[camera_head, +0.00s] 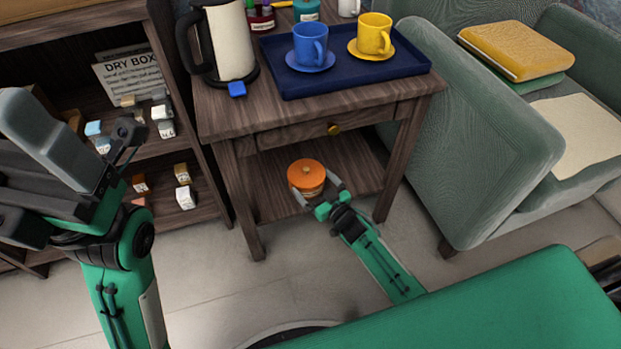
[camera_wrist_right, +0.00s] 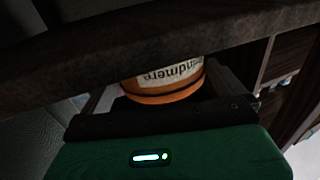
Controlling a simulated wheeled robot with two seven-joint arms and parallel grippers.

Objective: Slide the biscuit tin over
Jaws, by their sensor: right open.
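The biscuit tin (camera_head: 307,174) is round, with an orange lid and a small knob, on the lower shelf of the wooden side table. In the right wrist view the tin (camera_wrist_right: 165,78) shows a pale label with upside-down lettering and an orange lower band. My right gripper (camera_head: 317,188) is open, with one finger on each side of the tin's near part. A dark table edge hides the tin's top in the wrist view. My left gripper (camera_head: 48,145) is raised at the left, away from the tin; its jaw opening is unclear.
The side table's top (camera_head: 222,106) overhangs the shelf, with a drawer front and legs around the opening. It carries a kettle (camera_head: 232,40) and a blue tray (camera_head: 350,77) with two cups. A bookshelf (camera_head: 200,190) stands left, a green armchair (camera_head: 475,150) right.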

